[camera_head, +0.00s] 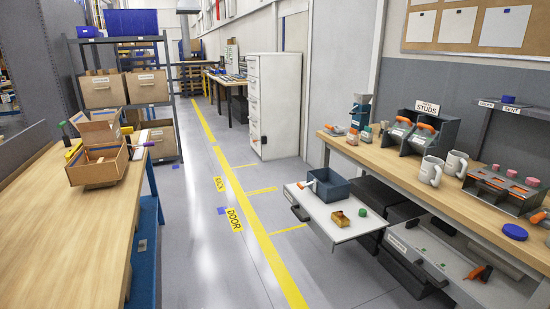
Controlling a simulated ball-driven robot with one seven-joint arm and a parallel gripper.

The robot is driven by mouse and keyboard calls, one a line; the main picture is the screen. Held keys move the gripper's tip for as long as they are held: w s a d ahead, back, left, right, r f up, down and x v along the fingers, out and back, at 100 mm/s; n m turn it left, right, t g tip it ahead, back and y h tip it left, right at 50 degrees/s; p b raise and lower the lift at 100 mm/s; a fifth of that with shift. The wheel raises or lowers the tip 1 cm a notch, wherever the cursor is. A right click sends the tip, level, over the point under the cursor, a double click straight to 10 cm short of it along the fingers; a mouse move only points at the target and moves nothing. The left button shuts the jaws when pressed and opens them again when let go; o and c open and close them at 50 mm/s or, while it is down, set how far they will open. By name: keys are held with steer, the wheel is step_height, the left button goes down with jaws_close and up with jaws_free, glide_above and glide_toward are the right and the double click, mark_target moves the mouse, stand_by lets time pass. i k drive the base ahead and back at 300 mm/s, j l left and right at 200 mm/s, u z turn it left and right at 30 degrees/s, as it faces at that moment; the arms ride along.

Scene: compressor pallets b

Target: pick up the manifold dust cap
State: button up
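No item is labelled as the manifold dust cap, so I cannot tell for sure which it is. A small green cap (362,212) lies on the white pulled-out drawer (330,228), beside a small brass-coloured block (340,219). A round blue cap-like disc (515,231) lies on the right workbench (440,195). Several pink round pieces (513,173) sit at the dark rack (500,190) on that bench. My gripper is not in view.
A dark blue bin (329,186) stands on the drawer. Two mugs (431,171) and a studs bin (420,132) stand on the right bench. A lower drawer (450,270) is also out. The left bench (70,225) holds open cartons (97,165). The aisle floor (190,240) between is clear.

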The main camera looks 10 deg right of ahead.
mark_target(363, 212)
steer(key=i+j, duration=0.1)
steer(key=i, duration=0.85)
steer(key=i+j, duration=0.1)
steer(key=i, duration=0.85)
steer(key=i+j+z, duration=0.2)
steer(key=i+z, duration=0.2)
steer(key=i, duration=0.2)
steer(key=i+j+z, duration=0.4)
steer(key=i, duration=0.2)
steer(key=i+j+z, duration=0.4)
steer(key=i+j, duration=0.15)
steer(key=i+j+z, duration=0.1)
steer(key=j, duration=0.3)
steer(key=i+j, duration=0.15)
steer(key=j, duration=0.15)
